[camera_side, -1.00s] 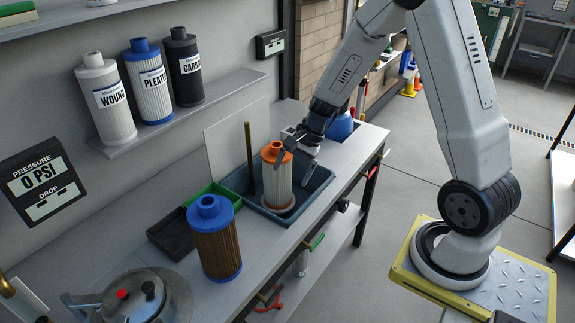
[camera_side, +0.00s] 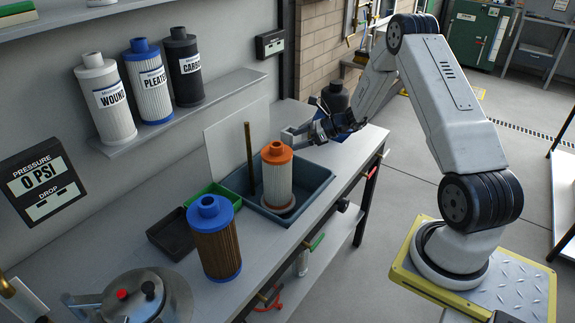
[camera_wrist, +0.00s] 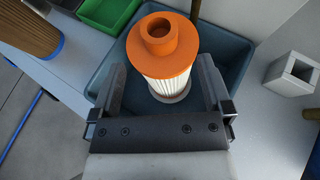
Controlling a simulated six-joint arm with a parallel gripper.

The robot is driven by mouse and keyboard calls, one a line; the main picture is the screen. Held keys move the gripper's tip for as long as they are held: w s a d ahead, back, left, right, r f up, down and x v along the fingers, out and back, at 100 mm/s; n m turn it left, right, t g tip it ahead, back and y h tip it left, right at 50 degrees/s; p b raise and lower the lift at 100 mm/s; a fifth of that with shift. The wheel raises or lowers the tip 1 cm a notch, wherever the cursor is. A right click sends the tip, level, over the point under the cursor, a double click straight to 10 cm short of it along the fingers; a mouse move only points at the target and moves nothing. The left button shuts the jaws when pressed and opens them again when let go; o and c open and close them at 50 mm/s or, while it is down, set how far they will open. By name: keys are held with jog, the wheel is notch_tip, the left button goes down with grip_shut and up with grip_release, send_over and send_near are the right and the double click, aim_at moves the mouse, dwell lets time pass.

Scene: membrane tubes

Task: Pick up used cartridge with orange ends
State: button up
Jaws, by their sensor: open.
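The cartridge with orange ends (camera_side: 277,178) stands upright in a grey-blue tray (camera_side: 314,197) on the bench. Its body is white and pleated, and its orange top cap has a short open neck. In the wrist view the orange cap (camera_wrist: 161,48) lies ahead of and partly between the fingers. My gripper (camera_side: 291,134) is open and empty, behind and just right of the cartridge in the side view. In the wrist view my gripper (camera_wrist: 162,75) has one finger on each side of the white body, with gaps showing. Whether either finger touches it, I cannot tell.
A brown rod (camera_side: 249,160) stands upright in the tray, close to the cartridge. A brown cartridge with blue ends (camera_side: 216,245) stands left on the bench. A green bin (camera_side: 213,192) and black bin (camera_side: 172,238) lie beside the tray. A metal housing (camera_side: 150,297) is at front left.

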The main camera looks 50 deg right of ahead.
aim_at(277, 144)
jog(key=shift+x, duration=1.3)
jog(key=shift+a, duration=0.1)
jog(key=shift+x, duration=2.5)
jog(key=shift+r, duration=0.1)
grip_shut()
